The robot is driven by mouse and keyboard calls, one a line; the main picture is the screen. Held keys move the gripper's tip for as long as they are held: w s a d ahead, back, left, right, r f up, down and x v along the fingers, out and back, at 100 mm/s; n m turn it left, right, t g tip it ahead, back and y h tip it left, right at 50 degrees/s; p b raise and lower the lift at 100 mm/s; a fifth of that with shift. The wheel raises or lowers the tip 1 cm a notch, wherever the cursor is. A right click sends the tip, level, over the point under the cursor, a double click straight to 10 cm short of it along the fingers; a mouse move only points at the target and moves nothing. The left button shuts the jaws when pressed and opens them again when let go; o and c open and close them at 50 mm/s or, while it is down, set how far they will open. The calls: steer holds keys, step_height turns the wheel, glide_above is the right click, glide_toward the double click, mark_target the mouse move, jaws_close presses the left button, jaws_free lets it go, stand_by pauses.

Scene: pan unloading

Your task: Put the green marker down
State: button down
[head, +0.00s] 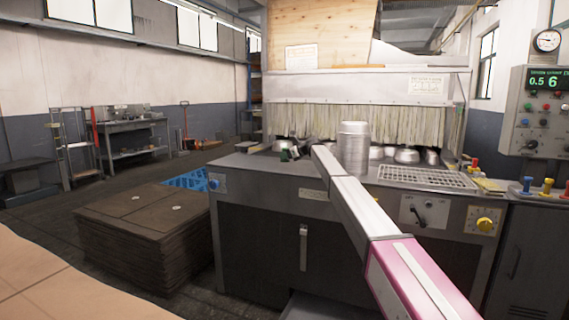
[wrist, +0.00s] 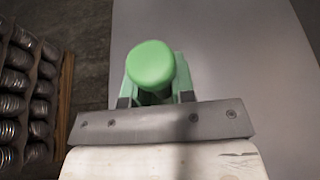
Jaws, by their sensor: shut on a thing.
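The green marker (wrist: 151,65) shows in the middle of the wrist view, its rounded end towards the camera. My gripper (wrist: 155,94) is shut on it, with a finger on each side. Below the marker in that view lies a plain grey surface (wrist: 220,60); I cannot tell whether the marker touches it. In the head view my arm reaches over the worktop (head: 245,163), and a small dark and green shape shows at its far end, too small to make out clearly.
A stack of metal pans (head: 354,150) stands on the worktop right of my arm, with several low pans behind it. A grate (head: 428,178) lies farther right. In the wrist view, rows of shiny round metal things (wrist: 22,85) fill the left edge. A brown stack (head: 145,225) stands left of the worktop.

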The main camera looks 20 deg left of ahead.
mark_target(288, 160)
steer(key=shift+f, duration=1.65)
steer(key=shift+f, duration=0.1)
steer(key=c, duration=0.9)
jaws_free()
steer(key=shift+c, duration=0.2)
steer(key=shift+d, duration=0.1)
steer(key=v, duration=0.7)
steer(key=shift+d, duration=0.15)
